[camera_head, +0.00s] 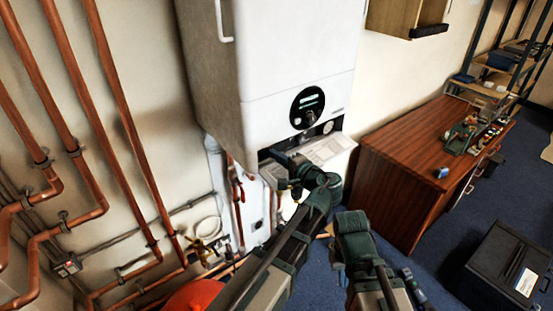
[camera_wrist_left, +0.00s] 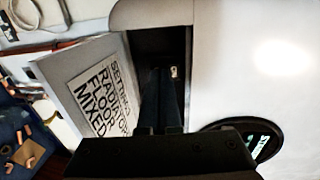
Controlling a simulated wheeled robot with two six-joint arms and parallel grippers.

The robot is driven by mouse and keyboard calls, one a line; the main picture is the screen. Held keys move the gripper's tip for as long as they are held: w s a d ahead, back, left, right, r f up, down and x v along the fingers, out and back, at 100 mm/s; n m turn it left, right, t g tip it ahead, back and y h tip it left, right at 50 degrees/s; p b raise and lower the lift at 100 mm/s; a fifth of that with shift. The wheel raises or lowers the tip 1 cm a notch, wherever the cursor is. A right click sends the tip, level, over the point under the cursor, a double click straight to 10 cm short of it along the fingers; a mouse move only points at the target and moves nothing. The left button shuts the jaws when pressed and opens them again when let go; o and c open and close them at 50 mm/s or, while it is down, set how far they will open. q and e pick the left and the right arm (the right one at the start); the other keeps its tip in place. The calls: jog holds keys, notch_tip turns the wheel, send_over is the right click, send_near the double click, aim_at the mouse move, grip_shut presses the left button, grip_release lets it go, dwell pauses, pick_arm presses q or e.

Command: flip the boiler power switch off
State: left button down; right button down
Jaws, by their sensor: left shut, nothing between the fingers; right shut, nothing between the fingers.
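The white boiler (camera_head: 300,60) hangs on the wall, with a round black display and knob (camera_head: 307,107) on its front. My left gripper (camera_head: 268,154) is at the boiler's lower front edge, beside the lowered flap (camera_head: 325,150). In the left wrist view, its shut, empty fingers (camera_wrist_left: 164,76) point into a dark recess (camera_wrist_left: 150,45) behind the flap. A small pale piece (camera_wrist_left: 174,72), possibly the power switch, shows close to the fingertips; I cannot tell its position or whether they touch. My right arm stands lower right of the boiler; its fingers cannot be made out.
The flap carries printed text (camera_wrist_left: 100,100) and lies close beside the left fingers. A wooden desk (camera_head: 400,160) and a black box (camera_head: 505,265) stand at the right. Blue floor lies open between them.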

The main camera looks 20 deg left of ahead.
pick_arm(q)
jog(key=b, duration=0.2)
jog(key=f+t+y+b, duration=0.1)
jog(key=b, duration=0.1)
jog(key=shift+w+a+f, duration=0.15)
jog(key=shift+w+a, duration=0.05)
pick_arm(e)
jog(key=f, duration=0.5)
jog(key=shift+s+d+f, duration=0.1)
jog(key=shift+s+d, duration=0.1)
pick_arm(q)
jog(key=shift+w, duration=0.1)
dwell(0.7)
pick_arm(e)
jog(key=shift+d, duration=0.1)
